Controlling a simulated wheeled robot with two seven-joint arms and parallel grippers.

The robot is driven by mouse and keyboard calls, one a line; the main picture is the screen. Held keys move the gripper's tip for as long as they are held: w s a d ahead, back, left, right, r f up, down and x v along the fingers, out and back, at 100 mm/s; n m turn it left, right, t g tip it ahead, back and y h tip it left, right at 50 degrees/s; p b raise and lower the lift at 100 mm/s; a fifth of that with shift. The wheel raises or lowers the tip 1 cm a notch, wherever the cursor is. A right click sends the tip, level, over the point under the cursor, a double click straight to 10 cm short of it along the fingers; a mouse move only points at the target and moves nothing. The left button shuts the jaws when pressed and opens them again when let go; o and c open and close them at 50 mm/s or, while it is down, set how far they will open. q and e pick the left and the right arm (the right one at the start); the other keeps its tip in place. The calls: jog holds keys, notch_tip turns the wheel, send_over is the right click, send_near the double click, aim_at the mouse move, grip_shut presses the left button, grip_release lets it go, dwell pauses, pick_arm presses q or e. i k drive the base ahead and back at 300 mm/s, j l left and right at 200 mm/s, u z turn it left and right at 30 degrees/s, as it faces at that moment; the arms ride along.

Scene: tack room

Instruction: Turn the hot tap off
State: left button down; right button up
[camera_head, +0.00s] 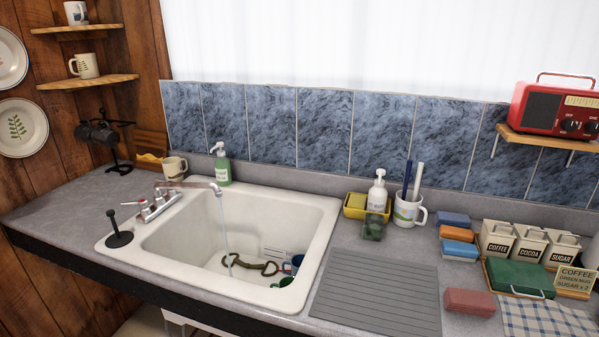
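A chrome tap (158,205) stands on the left rim of the white sink (322,232). Its spout (198,185) reaches right over the basin, and a thin stream of water (225,230) runs from its end. A small lever with a red mark (139,203) shows at the near end of the tap body. The other handle, at the far end, is small and hard to make out. Neither of my grippers is in view.
A black upright-handled object (119,238) stands on the sink's near left rim. A mug (174,168) and green soap bottle (221,165) stand behind the tap. A bit (250,265) and cups lie in the basin. The counter left of the sink (75,205) is largely clear.

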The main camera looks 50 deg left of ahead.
aim_at(144, 203)
jog(key=u, duration=0.45)
jog(key=j+u, duration=0.1)
jog(key=u, duration=0.75)
jog(key=j+u, duration=0.1)
jog(key=u, duration=1.15)
jog(key=i+j+z, duration=0.6)
jog(key=i+j, duration=0.15)
jog(key=j, duration=0.1)
